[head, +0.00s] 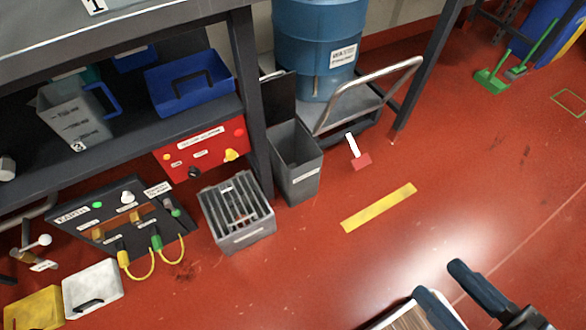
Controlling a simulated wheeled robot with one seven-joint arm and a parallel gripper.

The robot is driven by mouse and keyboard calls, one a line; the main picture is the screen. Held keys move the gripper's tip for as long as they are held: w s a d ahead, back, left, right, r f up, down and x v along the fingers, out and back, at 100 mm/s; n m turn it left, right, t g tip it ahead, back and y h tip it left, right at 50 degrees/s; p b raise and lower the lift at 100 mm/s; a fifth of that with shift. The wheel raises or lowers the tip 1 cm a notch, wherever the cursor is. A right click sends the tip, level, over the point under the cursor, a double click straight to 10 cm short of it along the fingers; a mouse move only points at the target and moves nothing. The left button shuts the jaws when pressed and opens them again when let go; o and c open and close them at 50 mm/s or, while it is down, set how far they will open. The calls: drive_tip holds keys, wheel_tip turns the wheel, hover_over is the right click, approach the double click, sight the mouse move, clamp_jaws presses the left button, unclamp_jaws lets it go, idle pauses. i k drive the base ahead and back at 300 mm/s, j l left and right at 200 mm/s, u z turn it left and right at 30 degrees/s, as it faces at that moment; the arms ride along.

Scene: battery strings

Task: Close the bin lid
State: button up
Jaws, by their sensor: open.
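A tall grey bin (299,178) stands on the red floor beside the bench leg, left of centre in the head view. Its dark lid (280,97) stands up open at the back of the bin, and the bin's mouth is uncovered. The inside looks dark and I see no contents. My gripper (440,280) is at the lower right, open, with nothing between its fingers.
A slotted grey crate (237,238) stands left of the bin. A trolley (342,113) carrying a blue drum (316,50) is close behind and right. A red-and-white item (360,161) and a yellow strip (379,207) lie on the floor right of the bin.

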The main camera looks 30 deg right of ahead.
sight(278, 93)
drive_tip(key=i+l+u, duration=0.1)
drive_tip(key=l, duration=0.3)
drive_tip(key=i+l+u, duration=0.15)
drive_tip(key=l, duration=0.3)
drive_tip(key=i+l+u, duration=0.1)
drive_tip(key=l, duration=0.35)
